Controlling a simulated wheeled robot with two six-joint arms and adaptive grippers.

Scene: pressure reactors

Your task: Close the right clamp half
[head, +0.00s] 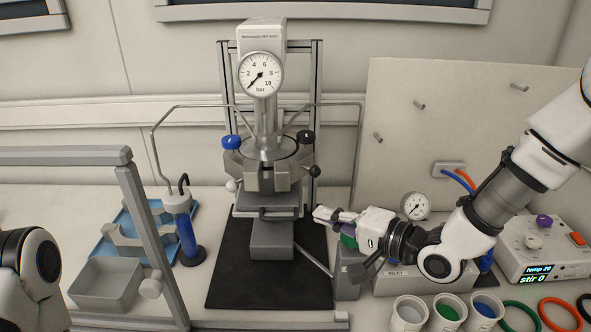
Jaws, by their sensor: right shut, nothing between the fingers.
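The pressure reactor stands in the middle, with a round steel lid (268,147) under a column and pressure gauge (261,74). Below the lid sits a grey metal clamp body. The right clamp half (296,170) is on the right side, with a black ball (315,171) sticking out to the right. The left clamp half (236,167) is opposite, with a white ball (232,186). I cannot tell how wide the gap between the halves is. My right gripper (322,214) is shut and empty, below and slightly right of the black ball, apart from it. My left gripper is outside the view.
A blue knob (230,142) and a black knob (306,137) flank the lid. A black mat (225,290) lies under the reactor. A thin pipe (152,150) rises at left. White cups (408,314) and a stirrer controller (542,262) stand at right. A grey frame (150,235) is at left.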

